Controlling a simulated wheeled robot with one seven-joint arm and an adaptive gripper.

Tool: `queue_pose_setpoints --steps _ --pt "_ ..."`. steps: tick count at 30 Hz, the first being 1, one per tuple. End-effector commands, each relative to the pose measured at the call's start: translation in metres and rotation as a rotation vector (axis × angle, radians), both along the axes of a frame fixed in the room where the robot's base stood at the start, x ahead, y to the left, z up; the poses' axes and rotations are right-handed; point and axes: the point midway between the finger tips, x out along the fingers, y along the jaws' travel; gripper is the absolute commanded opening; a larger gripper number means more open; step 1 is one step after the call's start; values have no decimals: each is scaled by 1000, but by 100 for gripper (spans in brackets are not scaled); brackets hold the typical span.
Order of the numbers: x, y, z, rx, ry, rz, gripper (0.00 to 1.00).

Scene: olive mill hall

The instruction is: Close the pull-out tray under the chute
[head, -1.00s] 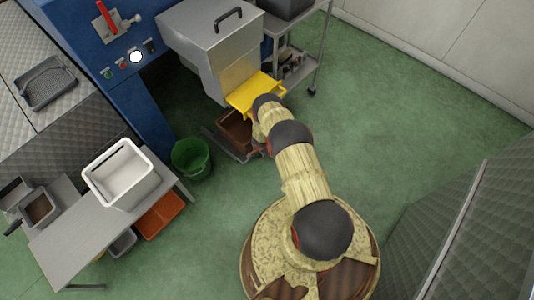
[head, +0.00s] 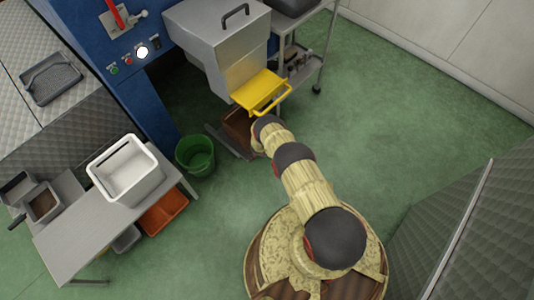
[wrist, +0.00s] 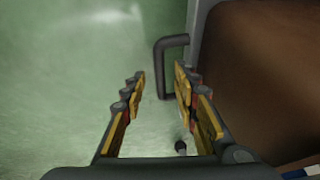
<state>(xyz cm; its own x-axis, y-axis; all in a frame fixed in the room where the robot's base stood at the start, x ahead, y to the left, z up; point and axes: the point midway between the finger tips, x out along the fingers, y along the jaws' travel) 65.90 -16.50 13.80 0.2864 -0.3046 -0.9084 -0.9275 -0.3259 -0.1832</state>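The pull-out tray (head: 237,127) is a brown-filled box low under the yellow chute (head: 262,90), partly covered by my arm in the head view. In the wrist view the tray's brown inside (wrist: 265,75) fills the right side, with its grey wall along the left edge. A dark bar handle (wrist: 163,70) sticks out from that wall. My gripper (wrist: 160,95) is open, its two fingers apart. The handle shows in the gap between them, nearer the right finger; I cannot tell whether they touch. In the head view my gripper is hidden behind my arm.
A green bucket (head: 195,155) stands on the floor left of the tray. A table with a white bin (head: 125,172) is further left. A grey trolley (head: 300,65) stands behind the chute at right. The green floor to the right is clear.

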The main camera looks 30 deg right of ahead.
Motion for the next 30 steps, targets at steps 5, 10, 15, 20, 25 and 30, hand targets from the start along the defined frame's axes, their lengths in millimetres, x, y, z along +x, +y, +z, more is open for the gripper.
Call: queue_pose_setpoints --steps 5,10,15,20,25,30 --pt "5 -6 -18 0 -1 -2 30" --pt "8 -8 -23 0 -1 -2 30" --pt "8 -9 -22 1 -1 -2 30" --pt "8 -9 -22 0 0 -1 28" --pt "8 -8 -22 0 0 -1 18" --pt "8 -8 -22 0 0 -1 8"
